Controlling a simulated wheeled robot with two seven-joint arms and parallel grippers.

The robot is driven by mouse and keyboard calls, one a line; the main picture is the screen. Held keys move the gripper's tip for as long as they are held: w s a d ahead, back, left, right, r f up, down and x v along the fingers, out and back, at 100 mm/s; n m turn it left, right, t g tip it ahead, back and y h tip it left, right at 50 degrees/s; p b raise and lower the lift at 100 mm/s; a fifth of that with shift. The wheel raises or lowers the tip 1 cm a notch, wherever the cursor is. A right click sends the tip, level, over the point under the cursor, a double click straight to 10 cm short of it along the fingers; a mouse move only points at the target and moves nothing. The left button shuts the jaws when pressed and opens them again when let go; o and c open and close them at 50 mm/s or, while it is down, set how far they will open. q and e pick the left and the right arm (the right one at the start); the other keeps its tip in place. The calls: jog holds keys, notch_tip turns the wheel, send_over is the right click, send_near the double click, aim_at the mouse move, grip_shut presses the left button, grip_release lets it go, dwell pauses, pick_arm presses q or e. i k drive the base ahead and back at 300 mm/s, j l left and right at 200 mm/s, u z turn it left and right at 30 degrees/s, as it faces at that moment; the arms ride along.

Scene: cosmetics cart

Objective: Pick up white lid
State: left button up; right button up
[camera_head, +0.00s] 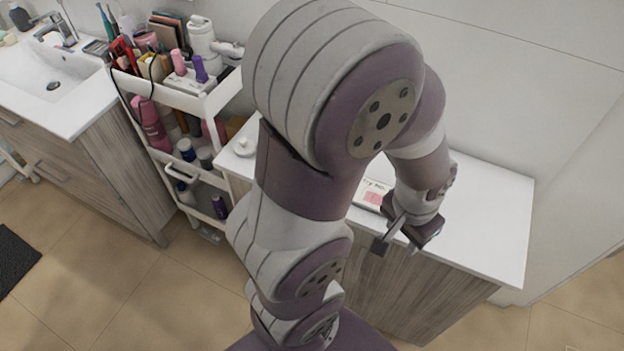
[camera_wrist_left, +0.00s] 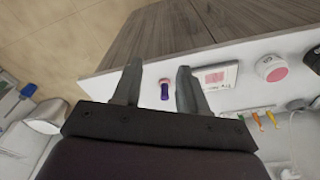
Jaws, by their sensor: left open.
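I cannot single out the white lid with certainty. A small white rounded object (camera_head: 243,147), possibly the lid, lies at the left end of the white counter, close to my arm. My left gripper (camera_head: 404,239) is open and empty at the counter's front edge, well to the right of that object. It also shows in the left wrist view (camera_wrist_left: 156,78), its fingers on either side of a small purple-and-pink item (camera_wrist_left: 165,88) seen beyond them. My right gripper is out of view.
A "Try Me" card (camera_wrist_left: 216,76) lies on the counter beside my gripper. A crowded white cart (camera_head: 200,105) and a sink (camera_head: 50,70) are at the left. My arm hides the counter's middle.

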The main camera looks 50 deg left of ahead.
aim_at(244, 147)
jog(key=u, duration=1.8)
